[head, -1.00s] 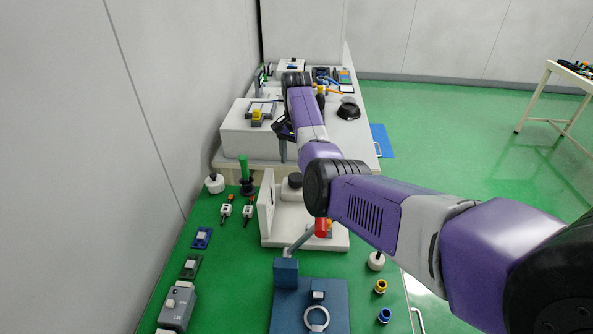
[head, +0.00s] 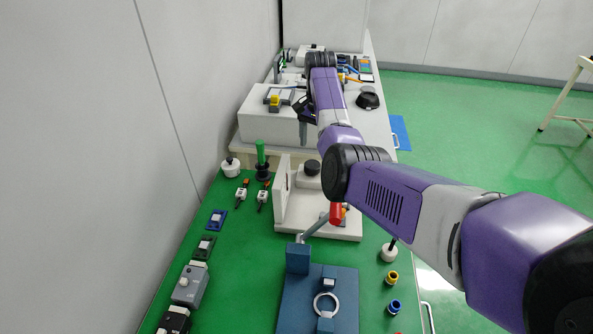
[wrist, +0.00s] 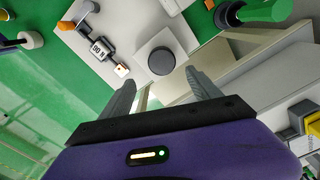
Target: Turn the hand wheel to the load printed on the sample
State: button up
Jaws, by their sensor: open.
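A dark round knob (wrist: 161,60), which looks like the hand wheel, sits on a white fixture (wrist: 133,22) in the wrist view. It also shows in the head view (head: 312,168) on the white fixture (head: 346,228). A small black-framed plate (wrist: 99,49) on the fixture bears dark print that seems to read "80 N". A small pale piece (wrist: 122,70) with an orange mark lies beside it. My gripper (wrist: 164,88) is open and empty. In the wrist picture, its fingers point toward the knob from below, one to each side, apart from it. I cannot make out a separate printed sample.
A grey-white box (head: 268,125) stands on the bench behind the fixture. A green post (head: 261,155) and a white knobbed piece (head: 231,168) stand behind left. A blue stand (head: 340,310) with a ring is in front. Several small devices line the green bench's left side.

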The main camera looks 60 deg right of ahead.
aim_at(312, 164)
jog(key=s+d+r+n+h, duration=0.2)
jog(key=s+d+r+n, duration=0.1)
jog(key=d, duration=0.3)
jog(key=w+a+f+n, duration=0.1)
jog(key=a+n, duration=0.1)
jog(key=n, duration=0.5)
jog(key=w+a+f+n+y, duration=0.1)
jog(key=a+n, duration=0.1)
jog(key=n, duration=0.5)
jog(key=w+a+n+b, duration=0.1)
jog(key=a+n, duration=0.1)
jog(key=n, duration=0.5)
jog(key=shift+w+a+f+y, duration=0.15)
jog(key=shift+f+y, duration=0.15)
jog(key=shift+f, duration=0.1)
jog(key=n, duration=0.3)
jog(key=shift+w+a, duration=0.2)
jog(key=shift+a, duration=0.1)
jog(key=shift+f, duration=3.9)
jog(key=c, duration=1.4)
jog(key=shift+p, duration=0.3)
